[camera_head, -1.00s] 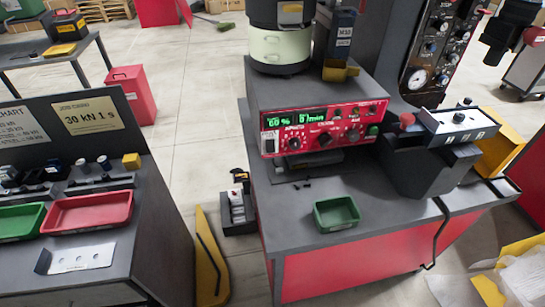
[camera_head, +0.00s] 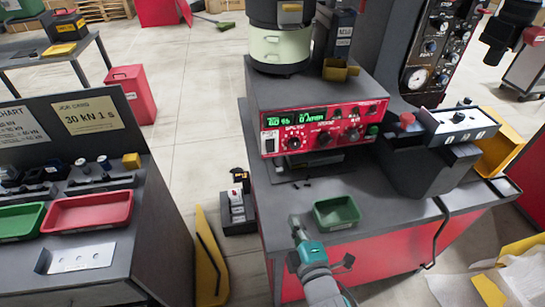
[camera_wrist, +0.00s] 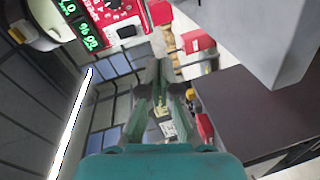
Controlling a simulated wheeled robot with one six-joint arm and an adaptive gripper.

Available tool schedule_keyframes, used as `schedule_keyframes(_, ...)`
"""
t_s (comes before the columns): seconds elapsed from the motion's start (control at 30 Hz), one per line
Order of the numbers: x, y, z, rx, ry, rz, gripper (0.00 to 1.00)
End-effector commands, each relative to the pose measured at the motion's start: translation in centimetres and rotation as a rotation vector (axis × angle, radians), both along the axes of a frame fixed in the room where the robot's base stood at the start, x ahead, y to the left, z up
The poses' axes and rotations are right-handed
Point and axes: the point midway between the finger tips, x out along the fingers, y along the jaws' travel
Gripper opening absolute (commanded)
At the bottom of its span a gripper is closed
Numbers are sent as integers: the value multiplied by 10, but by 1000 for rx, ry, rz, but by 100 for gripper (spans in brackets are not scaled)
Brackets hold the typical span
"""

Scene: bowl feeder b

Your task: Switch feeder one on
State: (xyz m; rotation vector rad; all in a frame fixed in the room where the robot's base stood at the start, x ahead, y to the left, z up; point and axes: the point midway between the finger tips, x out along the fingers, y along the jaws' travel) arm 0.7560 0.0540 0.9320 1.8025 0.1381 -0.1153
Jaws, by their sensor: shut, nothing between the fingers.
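The red feeder control box (camera_head: 318,128) sits on the grey bench under the bowl feeder (camera_head: 280,45). Its two green displays are lit; the left seems to read 60 % and the right starts with 0. In the wrist view, my shut fingers (camera_wrist: 158,68) show, with part of the red panel (camera_wrist: 115,12) at the top left.
A green tray (camera_head: 336,212) stands on the bench just right of my gripper. A grey machine with a red knob (camera_head: 406,120) stands to the right. A left bench holds a red tray (camera_head: 88,212).

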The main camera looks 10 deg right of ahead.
Motion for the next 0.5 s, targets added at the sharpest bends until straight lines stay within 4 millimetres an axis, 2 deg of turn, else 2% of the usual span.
schedule_keyframes(0.03,12,4,10,-34,-12,3,0)
schedule_keyframes(0.2,39,11,33,-148,-28,3,0)
schedule_keyframes(0.33,51,15,46,-202,-33,2,0)
schedule_keyframes(0.5,58,17,52,-235,-36,0,0)
